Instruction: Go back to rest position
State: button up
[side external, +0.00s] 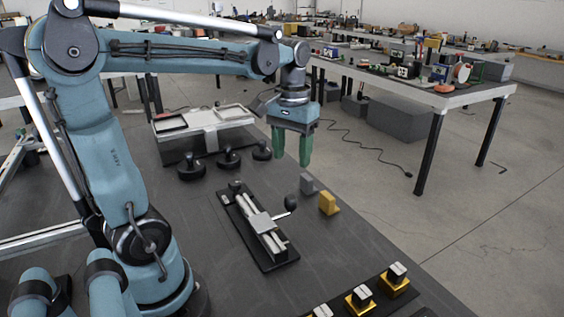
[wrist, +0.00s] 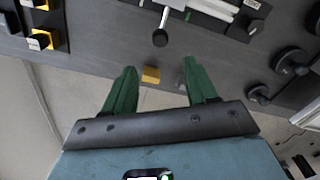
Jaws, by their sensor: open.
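My gripper (side external: 292,146) has two green fingers pointing down and hangs above the far edge of the dark work table (side external: 200,225). In the wrist view the gripper (wrist: 160,74) has its fingers apart with nothing held between them. A small yellow block (side external: 328,204) stands on the table near its right edge, nearer the camera than my gripper and apart from it. In the wrist view the yellow block (wrist: 151,75) shows in the gap between the fingertips, beyond them. A small grey block (side external: 307,184) stands beside the yellow block.
A slide fixture with a lever (side external: 262,226) sits mid-table. Several black knobs (side external: 228,157) stand behind it, near a white tray fixture (side external: 205,125). Yellow-based black parts (side external: 360,298) line the front right. Another table (side external: 420,85) stands behind, across open floor.

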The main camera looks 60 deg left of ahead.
jog(key=s+d+f+m+t, duration=0.1)
jog(key=d+f+m+t, duration=0.1)
jog(key=d, duration=0.3)
jog(key=s+d+f+m+t, duration=0.1)
jog(key=d+f+m+t, duration=0.1)
jog(key=d+t, duration=0.3)
jog(key=shift+s+f+m, duration=0.25)
jog(key=shift+s+m, duration=0.05)
jog(key=shift+m, duration=0.4)
